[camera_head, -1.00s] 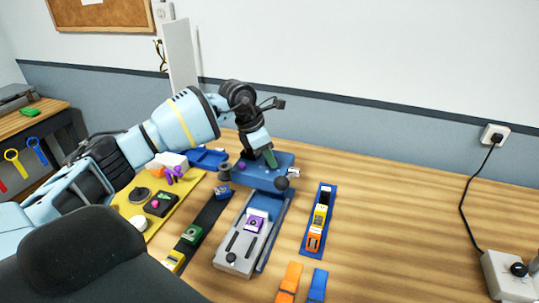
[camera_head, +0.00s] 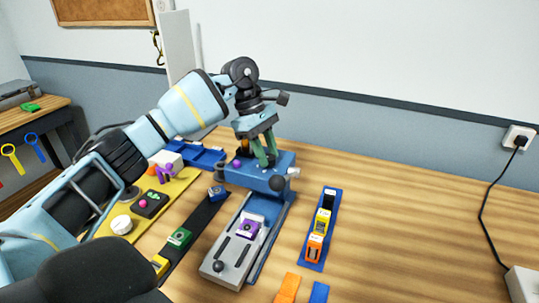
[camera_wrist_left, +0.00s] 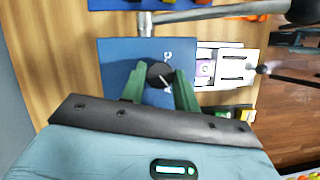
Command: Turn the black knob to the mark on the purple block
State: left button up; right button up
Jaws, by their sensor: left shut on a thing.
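The black knob (camera_wrist_left: 160,75) has a white pointer line and sits on top of a blue block (camera_wrist_left: 120,60). White lettering shows beside it, partly hidden by the knob and a finger. My left gripper (camera_wrist_left: 159,84) has its green fingers on either side of the knob, shut on it. In the head view, the left gripper (camera_head: 264,162) points down onto the blue block (camera_head: 240,174), and the knob is hidden there. My right gripper is not in view.
A black strip with a green block (camera_head: 179,238) and a yellow board lie left. The table's right side is mostly clear.

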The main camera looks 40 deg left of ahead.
pick_arm(q)
jog(key=shift+m+g+b, duration=0.3)
jog(key=shift+m, duration=0.5)
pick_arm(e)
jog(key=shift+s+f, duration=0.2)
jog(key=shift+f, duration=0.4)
pick_arm(q)
jog(key=shift+m, duration=0.3)
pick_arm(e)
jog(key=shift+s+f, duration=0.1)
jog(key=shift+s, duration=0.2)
pick_arm(q)
jog(key=o, duration=1)
jog(key=shift+c, duration=0.2)
jog(key=v, duration=0.7)
jog(key=shift+r+b, duration=0.4)
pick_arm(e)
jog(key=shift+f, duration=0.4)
pick_arm(q)
jog(key=shift+w+a, duration=0.1)
jog(key=shift+a, duration=0.05)
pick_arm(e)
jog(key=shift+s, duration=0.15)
